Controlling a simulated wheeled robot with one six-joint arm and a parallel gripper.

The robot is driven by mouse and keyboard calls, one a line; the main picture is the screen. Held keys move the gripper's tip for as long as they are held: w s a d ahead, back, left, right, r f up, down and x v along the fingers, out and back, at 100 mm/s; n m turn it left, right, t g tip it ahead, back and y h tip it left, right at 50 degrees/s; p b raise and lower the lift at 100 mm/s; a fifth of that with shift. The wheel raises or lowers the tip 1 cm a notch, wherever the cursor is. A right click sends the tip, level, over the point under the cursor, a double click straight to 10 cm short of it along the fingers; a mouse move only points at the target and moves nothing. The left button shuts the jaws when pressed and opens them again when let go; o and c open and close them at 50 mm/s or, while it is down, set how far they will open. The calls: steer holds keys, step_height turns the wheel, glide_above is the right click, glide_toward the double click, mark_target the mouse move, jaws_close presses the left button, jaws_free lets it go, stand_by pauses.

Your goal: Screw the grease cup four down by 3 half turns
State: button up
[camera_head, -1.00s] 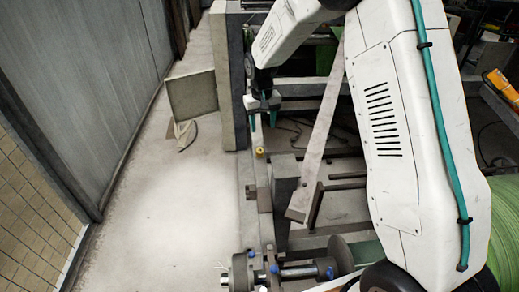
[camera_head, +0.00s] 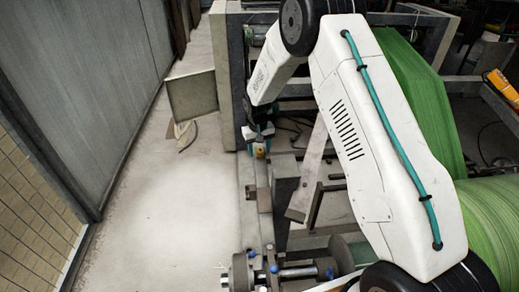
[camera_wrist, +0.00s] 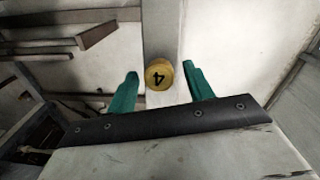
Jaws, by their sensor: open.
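The grease cup four (camera_wrist: 159,74) is a round yellow cap with a black 4 on it. In the wrist view it sits on a pale machine rail, between my two green fingertips and a little beyond them. It also shows small in the head view (camera_head: 260,152). My gripper (camera_wrist: 163,85) is open, with a finger on each side of the cup and a gap on both sides. In the head view my gripper (camera_head: 258,150) is just above the cup. How deep the cup is seated is not visible.
A grey block (camera_head: 285,178) and a slanted metal bar (camera_head: 306,180) stand right of the rail. A box (camera_head: 192,95) juts out at the left. The pale floor (camera_head: 185,215) is clear.

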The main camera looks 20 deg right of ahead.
steer(key=c, duration=1)
